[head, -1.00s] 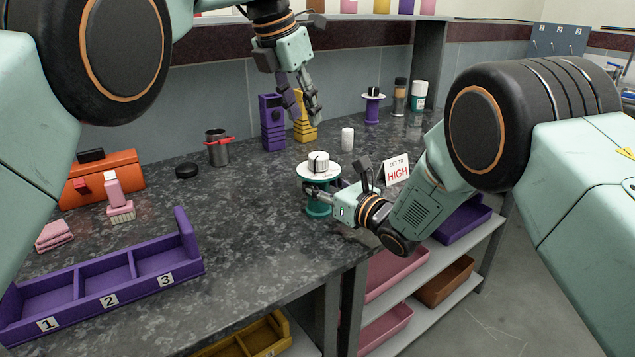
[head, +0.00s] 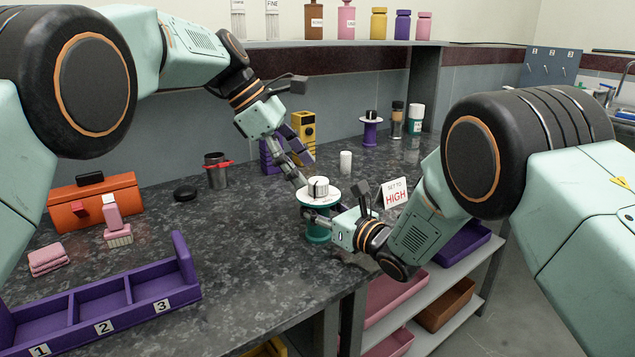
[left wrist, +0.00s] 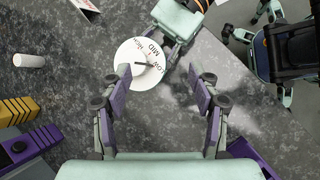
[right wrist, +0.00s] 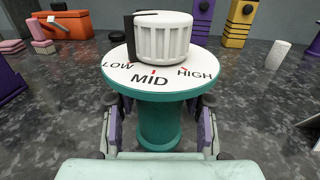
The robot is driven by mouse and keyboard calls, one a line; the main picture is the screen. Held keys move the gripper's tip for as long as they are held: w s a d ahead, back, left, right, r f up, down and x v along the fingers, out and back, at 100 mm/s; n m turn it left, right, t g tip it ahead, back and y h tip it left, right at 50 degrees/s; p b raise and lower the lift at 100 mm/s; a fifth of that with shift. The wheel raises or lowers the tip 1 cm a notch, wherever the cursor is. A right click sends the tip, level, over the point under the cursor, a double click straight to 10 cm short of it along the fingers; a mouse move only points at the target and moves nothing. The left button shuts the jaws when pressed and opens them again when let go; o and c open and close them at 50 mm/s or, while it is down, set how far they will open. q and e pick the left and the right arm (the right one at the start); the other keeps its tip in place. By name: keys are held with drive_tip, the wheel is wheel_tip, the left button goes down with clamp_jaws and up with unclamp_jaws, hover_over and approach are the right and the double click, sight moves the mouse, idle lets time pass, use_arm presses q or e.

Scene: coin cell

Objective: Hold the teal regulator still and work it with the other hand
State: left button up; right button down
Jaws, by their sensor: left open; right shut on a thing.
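The teal regulator (head: 318,236) stands upright near the bench's front edge. Its white plate reads LOW, MID and HIGH in the right wrist view (right wrist: 182,86), with a ribbed white knob (right wrist: 164,38) on top. The knob's black pointer is turned toward LOW. My right gripper (right wrist: 160,120) is shut on the teal body below the plate; its fingers are partly hidden in the head view. My left gripper (head: 302,176) is open and empty, tilted down close above the knob. Its fingers are spread over the plate's near side in the left wrist view (left wrist: 160,78). A sign (head: 396,193) reads SET TO HIGH.
A white cylinder (head: 346,161) and a purple spool-shaped stand (head: 370,130) stand behind the regulator. Purple and yellow blocks (head: 304,126) are behind my left gripper. A purple three-section tray (head: 130,290) lies front left. The bench between tray and regulator is clear.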

use_arm(q)
drive_tip(key=f+m+h, duration=0.1)
drive_tip(key=m+h, duration=0.1)
drive_tip(key=m, duration=0.2)
drive_tip(key=m+t+h, duration=0.6)
drive_tip(key=m+h, duration=0.2)
drive_tip(key=m, duration=1.8)
approach(318, 180)
drive_tip(key=x, duration=1)
drive_tip(key=shift+w+f, duration=0.1)
drive_tip(key=shift+f, duration=0.2)
